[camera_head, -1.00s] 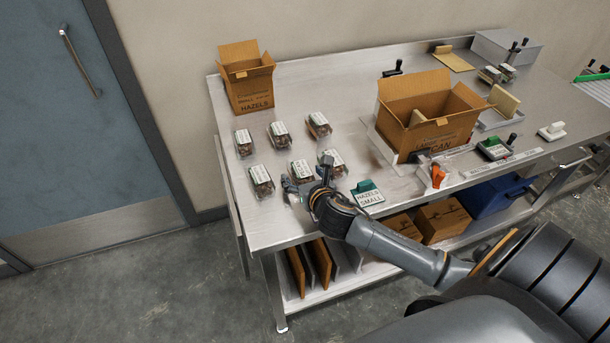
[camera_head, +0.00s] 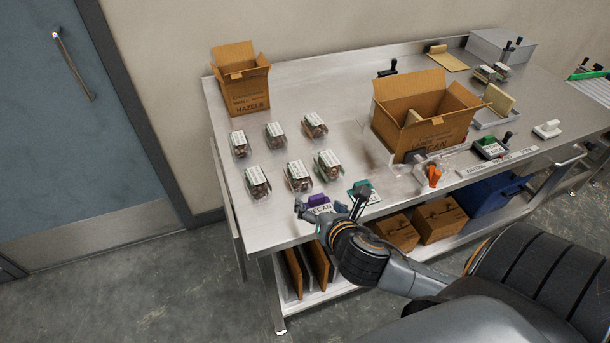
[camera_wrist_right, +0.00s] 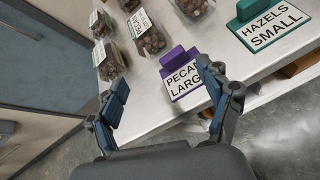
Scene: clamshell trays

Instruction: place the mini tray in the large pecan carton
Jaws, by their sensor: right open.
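Several clear clamshell trays of brown nuts with white labels stand in two rows on the steel table; one front tray (camera_head: 299,176) is nearest my right gripper. I cannot tell which is the mini tray. My right gripper (camera_head: 331,203) is open and empty at the table's front edge, by the purple "PECAN LARGE" sign (camera_head: 318,202). In the right wrist view, this sign (camera_wrist_right: 183,82) lies beside the right finger, with trays (camera_wrist_right: 151,40) beyond. My left gripper is out of view.
A small hazels carton (camera_head: 242,88) stands open at the back left. A green "HAZELS SMALL" sign (camera_head: 367,193) is right of my gripper. An orange-handled tool (camera_head: 433,176) sits before the pecan carton. The table (camera_head: 228,205) is bare at its front left.

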